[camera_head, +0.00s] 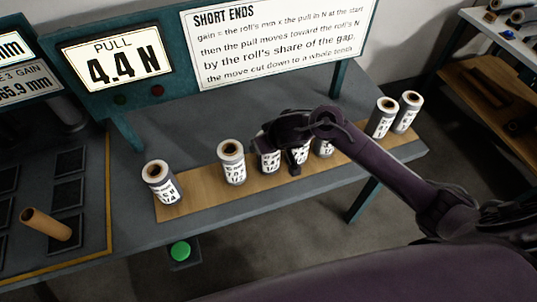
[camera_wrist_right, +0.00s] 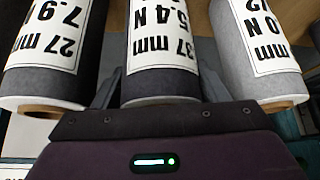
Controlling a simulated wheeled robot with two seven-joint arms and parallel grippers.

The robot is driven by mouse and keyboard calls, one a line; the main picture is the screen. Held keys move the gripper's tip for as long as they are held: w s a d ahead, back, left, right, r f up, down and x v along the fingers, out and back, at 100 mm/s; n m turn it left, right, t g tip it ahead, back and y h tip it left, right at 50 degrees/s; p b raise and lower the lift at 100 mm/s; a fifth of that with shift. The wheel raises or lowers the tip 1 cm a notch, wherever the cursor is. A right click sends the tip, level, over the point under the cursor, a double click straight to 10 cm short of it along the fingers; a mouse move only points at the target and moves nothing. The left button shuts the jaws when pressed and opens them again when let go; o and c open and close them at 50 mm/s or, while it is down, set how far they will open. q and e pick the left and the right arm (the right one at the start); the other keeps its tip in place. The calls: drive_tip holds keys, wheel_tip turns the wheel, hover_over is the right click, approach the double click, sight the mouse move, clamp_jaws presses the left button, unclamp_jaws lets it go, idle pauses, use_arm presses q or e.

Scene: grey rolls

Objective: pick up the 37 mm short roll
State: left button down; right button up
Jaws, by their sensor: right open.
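The 37 mm short roll (camera_wrist_right: 162,82) is dark grey with a white label reading 37 mm and 5.4 N, upside down in the right wrist view. My right gripper (camera_wrist_right: 158,92) is open, with one finger on each side of this roll; I cannot tell whether either touches it. In the head view the right gripper (camera_head: 294,160) is over the middle of the row of rolls, and its hand hides the tops of the middle ones. The roll stands upright on the wooden strip (camera_head: 200,203). My left gripper is not in view.
A dark 27 mm roll (camera_wrist_right: 48,60) and a light grey roll (camera_wrist_right: 258,50) stand close on either side. Several other rolls stand along the strip. A sign board (camera_head: 275,40) and a 4.4 N display (camera_head: 116,55) rise behind. A brown tube (camera_head: 46,225) lies left.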

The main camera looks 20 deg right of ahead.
drive_tip(key=shift+f, duration=0.1)
drive_tip(key=shift+c, duration=0.2)
drive_tip(key=c, duration=0.8)
drive_tip(key=shift+w, duration=0.1)
